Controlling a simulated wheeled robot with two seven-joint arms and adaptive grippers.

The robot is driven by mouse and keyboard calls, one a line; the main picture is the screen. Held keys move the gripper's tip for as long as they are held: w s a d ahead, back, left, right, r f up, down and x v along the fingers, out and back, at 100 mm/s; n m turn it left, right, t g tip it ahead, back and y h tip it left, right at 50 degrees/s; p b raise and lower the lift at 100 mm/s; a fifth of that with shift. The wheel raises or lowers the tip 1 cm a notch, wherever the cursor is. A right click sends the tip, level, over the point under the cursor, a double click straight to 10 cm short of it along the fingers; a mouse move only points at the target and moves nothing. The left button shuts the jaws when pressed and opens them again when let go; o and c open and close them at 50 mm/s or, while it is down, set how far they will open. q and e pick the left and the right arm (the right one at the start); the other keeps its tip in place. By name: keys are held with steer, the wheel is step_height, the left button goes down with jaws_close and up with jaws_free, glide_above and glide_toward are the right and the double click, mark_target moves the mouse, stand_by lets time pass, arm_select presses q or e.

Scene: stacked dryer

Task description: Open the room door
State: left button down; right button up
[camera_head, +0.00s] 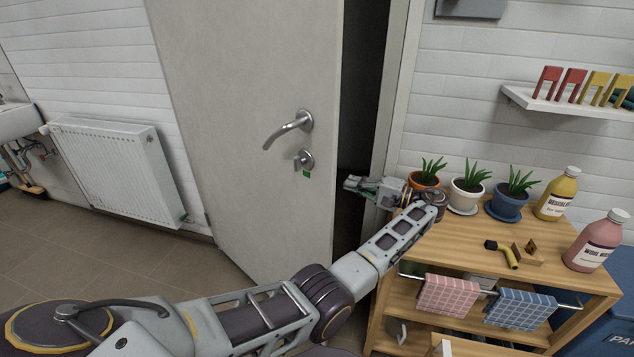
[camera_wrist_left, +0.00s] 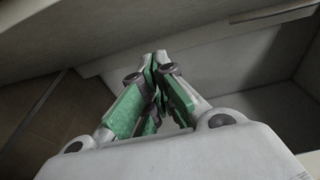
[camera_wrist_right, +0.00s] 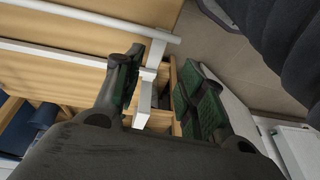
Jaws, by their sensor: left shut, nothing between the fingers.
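The room door (camera_head: 245,130) is light grey and stands ajar, with a dark gap (camera_head: 360,110) between its right edge and the frame. Its silver lever handle (camera_head: 289,129) sits above a lock (camera_head: 304,160). My left gripper (camera_head: 349,183) is at the gap by the door's right edge, below and right of the handle. In the left wrist view its fingers (camera_wrist_left: 158,62) are together and empty, close to a pale surface. My right gripper shows only in the right wrist view (camera_wrist_right: 155,85), with its fingers apart, over the wooden cart.
A wooden cart (camera_head: 455,249) at right carries potted plants (camera_head: 467,187), a yellow bottle (camera_head: 557,193), a pink bottle (camera_head: 596,240) and hanging towels (camera_head: 447,295). My left arm passes close to its left edge. A radiator (camera_head: 117,168) stands left of the door. Floor before the door is clear.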

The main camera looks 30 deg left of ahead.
steer(key=shift+a+r+b, duration=0.15)
steer(key=shift+a+b, duration=0.05)
steer(key=shift+b, duration=0.3)
steer(key=shift+s+f, duration=0.25)
steer(key=shift+f, duration=0.1)
steer(key=shift+w+a, duration=0.1)
steer(key=shift+w, duration=0.2)
arm_select(q)
steer(key=s+a, duration=0.4)
steer(key=a, duration=0.6)
arm_select(e)
steer(key=shift+f, duration=0.35)
arm_select(q)
steer(key=shift+s+a, duration=0.1)
arm_select(e)
steer(key=shift+r, duration=0.3)
